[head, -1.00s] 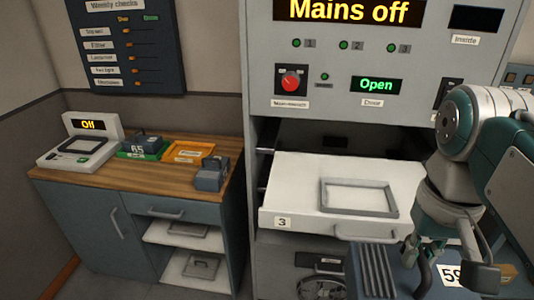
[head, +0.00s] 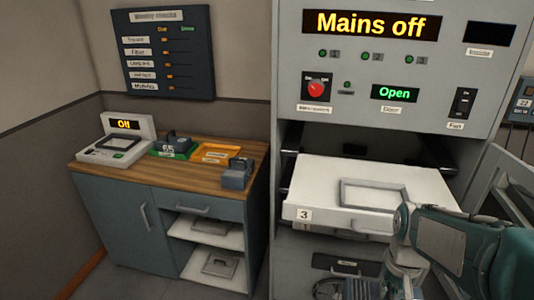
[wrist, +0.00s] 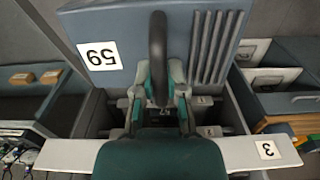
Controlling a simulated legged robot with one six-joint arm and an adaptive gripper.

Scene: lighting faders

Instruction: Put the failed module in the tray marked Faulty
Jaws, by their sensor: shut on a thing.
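My gripper (wrist: 160,88) is shut on the dark handle of a blue-grey module (wrist: 130,40) in the wrist view. The module has a white number label, shown upside down, that reads 59, and a ribbed side. It is held out in front of the open numbered drawer 3 (wrist: 75,155). In the head view the jaws are hidden behind my arm at the lower right. An orange tray (head: 213,153) with a label too small to read lies on the wooden bench. Beside it a green tray (head: 166,154) holds a module labelled 65.
The bench (head: 125,167) also holds a tester (head: 115,150) reading Off and a loose grey module (head: 237,176). Drawer 3 (head: 325,172) is pulled out of the cabinet, with an empty framed slot. The cabinet displays read Mains off and Open.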

